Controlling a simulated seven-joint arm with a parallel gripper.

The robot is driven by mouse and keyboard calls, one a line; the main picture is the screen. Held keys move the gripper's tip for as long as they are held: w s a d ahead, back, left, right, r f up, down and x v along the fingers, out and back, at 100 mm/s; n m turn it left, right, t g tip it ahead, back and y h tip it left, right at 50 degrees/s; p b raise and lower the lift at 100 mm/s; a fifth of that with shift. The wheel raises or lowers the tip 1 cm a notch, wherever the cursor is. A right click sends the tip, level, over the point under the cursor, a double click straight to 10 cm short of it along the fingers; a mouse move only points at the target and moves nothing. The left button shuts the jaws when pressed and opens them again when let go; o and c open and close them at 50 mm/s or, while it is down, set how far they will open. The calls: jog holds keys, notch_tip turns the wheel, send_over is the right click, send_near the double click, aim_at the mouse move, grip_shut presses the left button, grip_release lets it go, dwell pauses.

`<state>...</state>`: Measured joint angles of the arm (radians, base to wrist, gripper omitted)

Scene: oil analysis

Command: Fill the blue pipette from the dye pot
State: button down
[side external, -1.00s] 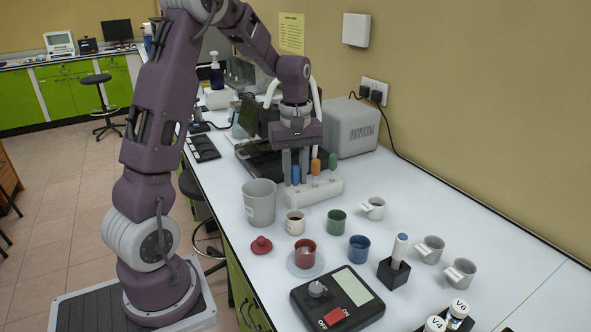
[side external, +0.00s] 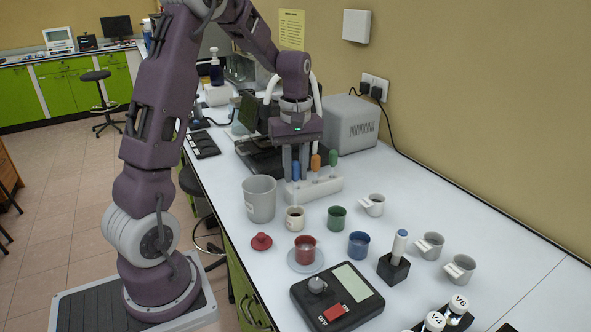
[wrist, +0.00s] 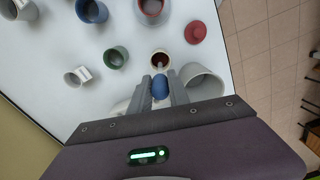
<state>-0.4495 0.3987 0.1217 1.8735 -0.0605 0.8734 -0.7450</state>
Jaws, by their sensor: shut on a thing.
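My gripper (side external: 296,170) is shut on the blue pipette (side external: 296,172), over the left end of the white rack (side external: 325,190). The pipette's blue bulb (wrist: 160,87) shows between the fingers in the wrist view. Its lower part is mostly hidden, so I cannot tell whether its tip is clear of the rack. A cream pot (side external: 288,219) with dark contents stands in front of the rack; it also shows just beyond the bulb in the wrist view (wrist: 152,60). A red pot (side external: 305,244) stands on a pale saucer. I cannot tell for sure which is the dye pot.
Orange (side external: 315,162) and green (side external: 333,158) pipettes stand in the rack. A grey beaker (side external: 259,200) is left of the cream pot. A red lid (side external: 261,241), green pot (side external: 337,217), blue pot (side external: 359,244) and control box (side external: 337,299) stand nearer the camera.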

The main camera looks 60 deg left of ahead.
jog(key=shift+f, duration=0.1)
jog(key=shift+f, duration=1.05)
jog(key=shift+f, duration=0.1)
jog(key=shift+f, duration=1.5)
jog(key=c, duration=1.8)
grip_release()
